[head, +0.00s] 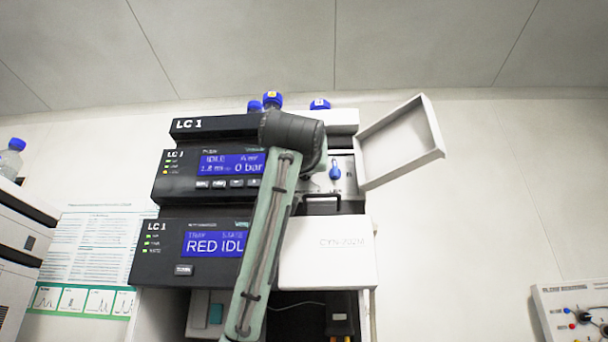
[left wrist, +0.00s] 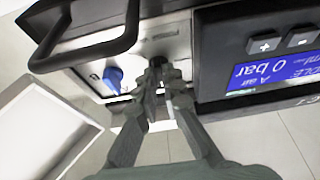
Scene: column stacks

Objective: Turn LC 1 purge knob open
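The LC 1 stack (head: 215,124) stands ahead. A blue knob (head: 335,170) sits on the pale panel right of the pump display, and it shows at the left in the left wrist view (left wrist: 114,79). A dark round fitting (left wrist: 157,62) is beside it on the same panel. My left gripper (left wrist: 163,74) points at this panel, its fingertips close to the dark fitting and apart from the blue knob. A narrow gap shows between the fingers; contact with the fitting is unclear. In the head view my left wrist hides the gripper. My right gripper is out of view.
The white door (head: 402,142) of the pump module stands open at the right. A black handle (head: 322,198) juts out under the panel. Blue-capped bottles (head: 272,100) stand on top. Another instrument (head: 572,312) is at the far right; the wall area between is clear.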

